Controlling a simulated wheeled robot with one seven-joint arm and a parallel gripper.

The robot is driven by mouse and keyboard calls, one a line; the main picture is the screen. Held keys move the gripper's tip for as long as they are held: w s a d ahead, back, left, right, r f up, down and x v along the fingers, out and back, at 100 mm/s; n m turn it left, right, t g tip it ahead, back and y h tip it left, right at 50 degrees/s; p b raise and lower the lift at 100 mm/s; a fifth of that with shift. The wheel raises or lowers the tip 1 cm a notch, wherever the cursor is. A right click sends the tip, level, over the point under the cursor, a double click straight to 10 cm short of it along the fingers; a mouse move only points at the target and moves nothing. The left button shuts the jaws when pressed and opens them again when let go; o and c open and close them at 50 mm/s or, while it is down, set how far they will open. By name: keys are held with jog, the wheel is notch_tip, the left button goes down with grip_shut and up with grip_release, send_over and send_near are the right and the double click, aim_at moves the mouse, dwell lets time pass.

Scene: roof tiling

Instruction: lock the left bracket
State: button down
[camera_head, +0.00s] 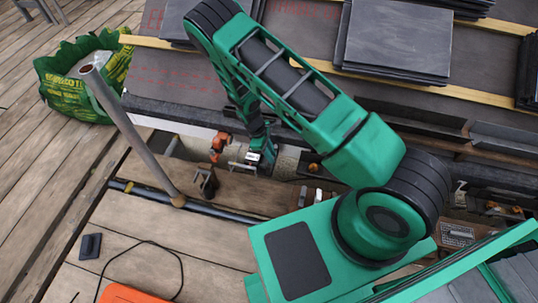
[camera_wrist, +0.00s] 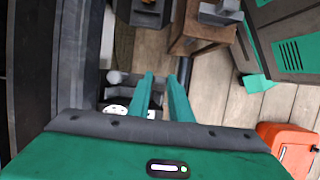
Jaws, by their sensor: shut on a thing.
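My gripper (camera_head: 258,160) reaches down to the gutter at the roof's lower edge. In the wrist view its two green fingers (camera_wrist: 165,75) point away from the camera with a narrow gap between them. They are shut on a small grey fitting (camera_wrist: 148,93), mostly hidden by the fingers, at the gutter; I cannot tell whether it is the left bracket's lock. An orange bracket-like clip (camera_head: 218,146) sits on the gutter just left of my gripper. Whether any bracket is locked cannot be made out.
A loose dark clip (camera_head: 207,183) lies on the plank in front of the gutter. A grey pole (camera_head: 130,135) slants at left, near a green sack (camera_head: 75,85). Stacked slates (camera_head: 397,40) lie on the roof. An orange case (camera_head: 135,293) stands on the deck.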

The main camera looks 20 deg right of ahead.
jog(key=s+d+f+t+y, duration=0.3)
jog(key=d+f+t+y, duration=0.2)
jog(key=t+y, duration=0.4)
jog(key=shift+s+d+y, duration=0.2)
jog(key=shift+d+y, duration=0.55)
jog(key=shift+y, duration=1.45)
jog(key=c, duration=1.6)
grip_release()
jog(key=shift+a, duration=0.15)
jog(key=v, duration=1)
jog(key=shift+s+d+r, duration=0.2)
jog(key=shift+d, duration=0.1)
